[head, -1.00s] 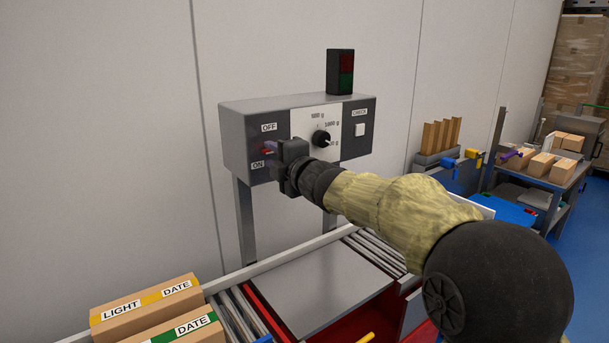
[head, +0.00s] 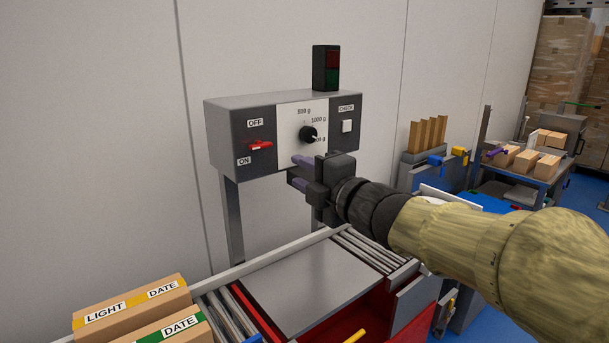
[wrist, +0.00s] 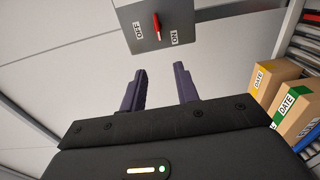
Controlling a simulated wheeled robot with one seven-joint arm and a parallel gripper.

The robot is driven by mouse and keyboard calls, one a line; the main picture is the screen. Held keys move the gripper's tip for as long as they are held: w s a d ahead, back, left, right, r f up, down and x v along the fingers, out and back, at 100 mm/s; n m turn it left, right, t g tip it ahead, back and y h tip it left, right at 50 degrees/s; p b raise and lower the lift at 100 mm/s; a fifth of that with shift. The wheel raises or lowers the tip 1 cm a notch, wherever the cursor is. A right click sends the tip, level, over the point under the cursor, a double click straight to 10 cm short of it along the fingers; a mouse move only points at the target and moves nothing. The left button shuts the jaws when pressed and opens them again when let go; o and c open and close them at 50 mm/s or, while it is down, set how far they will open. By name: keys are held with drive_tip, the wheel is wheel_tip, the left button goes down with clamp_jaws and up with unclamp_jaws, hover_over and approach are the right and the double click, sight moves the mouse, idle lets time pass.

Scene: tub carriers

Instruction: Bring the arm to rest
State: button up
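My gripper (head: 298,172) is in front of the control box (head: 222,133), below the dial and right of the red switch (head: 260,145). Its two purple fingers are apart with nothing between them, as the wrist view also shows (wrist: 160,72). The red switch sits between the OFF and ON labels and is clear of the fingers. It also shows in the wrist view (wrist: 156,25), beyond the fingertips. My arm reaches in from the right of the head view.
A grey plate (head: 318,285) and rollers lie below the gripper. Boxes marked LIGHT and DATE (head: 130,307) stand at lower left. A red and green lamp (head: 326,68) stands on the control box. A cart with several boxes (head: 545,170) is at right.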

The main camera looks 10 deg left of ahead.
drive_tip(key=w+d+f+m+h, duration=0.2)
drive_tip(key=d+f+m+h, duration=0.9)
drive_tip(key=d+f+m, duration=0.55)
drive_tip(key=s+d+f+m+g+h, duration=0.1)
drive_tip(key=s+d+f+m+g, duration=0.4)
drive_tip(key=s+f, duration=0.4)
drive_tip(key=s+d+f+m+g+h, duration=0.2)
drive_tip(key=s+d+f+m+g, duration=0.3)
drive_tip(key=s+f, duration=0.4)
wheel_tip(320, 180, up, 16)
drive_tip(key=m+t+p, duration=0.1)
drive_tip(key=p, duration=1.5)
drive_tip(key=shift+s+d+f, duration=0.15)
drive_tip(key=shift+s+d, duration=0.05)
drive_tip(key=shift+d, duration=0.2)
drive_tip(key=shift+m, duration=0.25)
drive_tip(key=shift+o, duration=0.6)
